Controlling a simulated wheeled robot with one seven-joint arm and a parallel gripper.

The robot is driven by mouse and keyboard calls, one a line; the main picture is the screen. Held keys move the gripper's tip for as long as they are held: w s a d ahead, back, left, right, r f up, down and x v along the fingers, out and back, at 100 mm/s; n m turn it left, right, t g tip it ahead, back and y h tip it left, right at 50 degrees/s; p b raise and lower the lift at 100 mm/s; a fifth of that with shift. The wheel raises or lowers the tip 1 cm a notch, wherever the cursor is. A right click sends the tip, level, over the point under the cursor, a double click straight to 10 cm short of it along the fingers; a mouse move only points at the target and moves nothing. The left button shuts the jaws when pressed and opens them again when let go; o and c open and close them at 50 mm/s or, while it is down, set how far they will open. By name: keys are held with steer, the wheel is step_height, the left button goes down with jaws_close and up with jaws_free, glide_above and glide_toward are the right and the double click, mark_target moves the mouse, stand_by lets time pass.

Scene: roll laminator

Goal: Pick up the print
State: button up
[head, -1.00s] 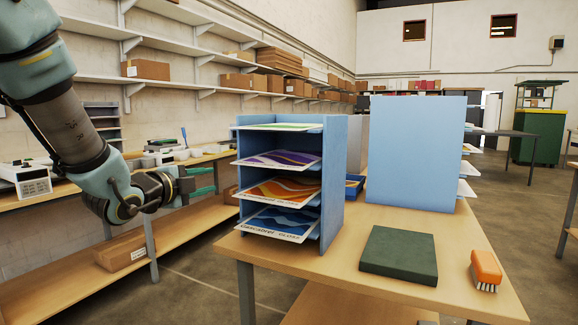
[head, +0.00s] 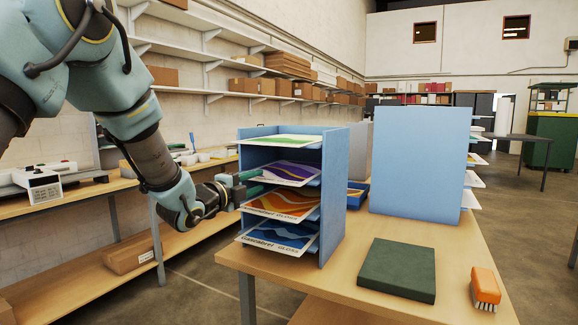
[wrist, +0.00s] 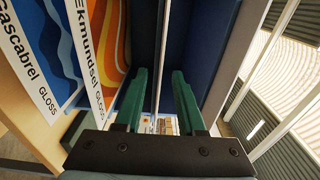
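Several prints lie on the shelves of a blue rack (head: 335,195): a green one (head: 285,140) on top, a purple and yellow one (head: 288,172) below it, then an orange one (head: 285,204) and a blue one (head: 280,234) lowest. My gripper (head: 254,181) is at the rack's open front, level with the purple print. In the wrist view its green fingers (wrist: 159,75) are apart, one on each side of a thin pale edge, seemingly the purple print seen edge-on. The wrist view also shows the orange print (wrist: 100,45) and the blue print (wrist: 45,45) to the left.
A dark green block (head: 398,270) and an orange brush (head: 486,288) lie on the wooden table (head: 340,295). A tall blue panel-sided rack (head: 417,160) stands to the right, with prints jutting from its far side. A long bench (head: 95,195) with equipment runs along the left wall.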

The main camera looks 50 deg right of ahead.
steer(key=shift+p+x, duration=0.3)
steer(key=shift+x, duration=0.9)
jaws_close()
stand_by(0.5)
